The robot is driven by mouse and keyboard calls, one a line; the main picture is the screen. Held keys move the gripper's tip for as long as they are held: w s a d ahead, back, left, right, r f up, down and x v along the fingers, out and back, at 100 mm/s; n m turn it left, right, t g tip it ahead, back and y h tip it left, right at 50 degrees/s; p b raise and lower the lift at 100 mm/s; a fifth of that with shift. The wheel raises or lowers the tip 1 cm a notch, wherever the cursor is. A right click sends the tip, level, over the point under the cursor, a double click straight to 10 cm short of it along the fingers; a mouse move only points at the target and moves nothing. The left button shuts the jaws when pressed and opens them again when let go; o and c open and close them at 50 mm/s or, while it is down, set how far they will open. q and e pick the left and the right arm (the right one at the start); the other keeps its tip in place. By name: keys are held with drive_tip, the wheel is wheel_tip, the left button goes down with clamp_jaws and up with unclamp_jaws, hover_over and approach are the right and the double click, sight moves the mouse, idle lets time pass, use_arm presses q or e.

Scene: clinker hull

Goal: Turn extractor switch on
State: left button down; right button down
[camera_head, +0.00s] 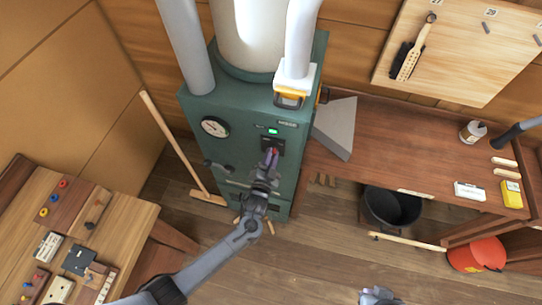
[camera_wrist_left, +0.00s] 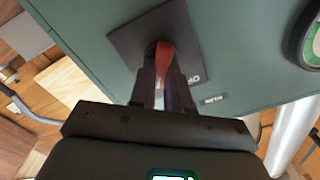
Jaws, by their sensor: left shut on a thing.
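The extractor (camera_head: 230,110) is a green cabinet in the upper middle of the head view, with a round dial (camera_head: 214,127) and a small lit display. Its switch is a red handle on a dark square plate; it shows clearly in the left wrist view (camera_wrist_left: 164,58). My left gripper (camera_head: 270,160) is at the front of the cabinet. In the left wrist view its fingers (camera_wrist_left: 163,88) are shut on the red switch handle. The fingers partly hide the handle and the lettering on the plate.
A wooden bench (camera_head: 400,145) stands right of the cabinet, with a grey wedge-shaped hood (camera_head: 337,127) at its near end. A black bucket (camera_head: 390,208) is below it. A broom (camera_head: 172,142) leans left of the cabinet. A tool table (camera_head: 125,225) is at left.

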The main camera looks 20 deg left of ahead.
use_arm(q)
drive_tip(key=c, duration=1.1)
unclamp_jaws()
drive_tip(key=shift+s, duration=0.1)
drive_tip(key=s, duration=0.7)
drive_tip(key=s+d, duration=0.1)
drive_tip(key=s, duration=0.2)
drive_tip(key=shift+s+b, duration=0.3)
drive_tip(key=shift+b, duration=0.05)
